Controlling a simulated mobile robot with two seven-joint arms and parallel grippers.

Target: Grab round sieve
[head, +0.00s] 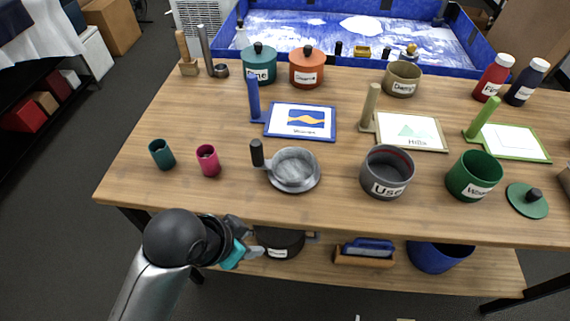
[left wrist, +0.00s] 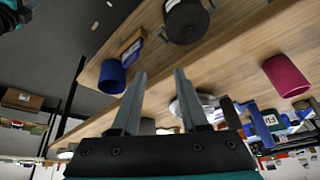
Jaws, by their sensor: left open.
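The round sieve (head: 293,170) lies on the wooden table near its front edge, a grey round pan with a dark upright handle (head: 257,153) at its left. My left gripper (head: 246,240) is beyond the table's front edge, below and left of the sieve and apart from it. In the left wrist view my left gripper (left wrist: 160,71) is open with nothing between its fingers. A pale round shape behind the right finger there may be the sieve, partly hidden.
A pink cup (head: 208,161) and a teal cup (head: 162,154) stand left of the sieve. A grey pot (head: 386,172) stands to its right, and a blue-framed card (head: 300,121) lies behind it. A lower shelf holds a dark pot (head: 281,243) and a blue bin (head: 440,258).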

